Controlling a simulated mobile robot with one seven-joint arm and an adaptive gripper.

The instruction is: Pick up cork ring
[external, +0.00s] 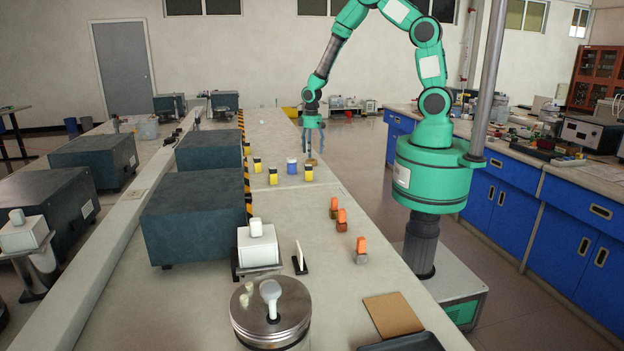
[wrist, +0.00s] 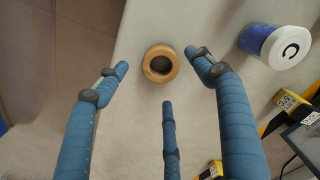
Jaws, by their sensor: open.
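The cork ring (wrist: 149,64) is a small tan ring with a dark hole, lying flat on the pale bench near its edge. In the external view it is a small tan spot (external: 311,162) under my gripper (external: 313,150). My gripper points down above the bench. In the wrist view its three blue fingers (wrist: 160,80) are spread open around the ring, one to the left, one to the right and one below it in the picture. Nothing is held. The fingers appear apart from the ring; the exact height gap is hard to tell.
A blue jar with a white lid (wrist: 288,46) stands close to the ring; it also shows in the external view (external: 292,166). Several yellow-and-black blocks (external: 273,176) stand nearby. The bench edge is close beside the ring.

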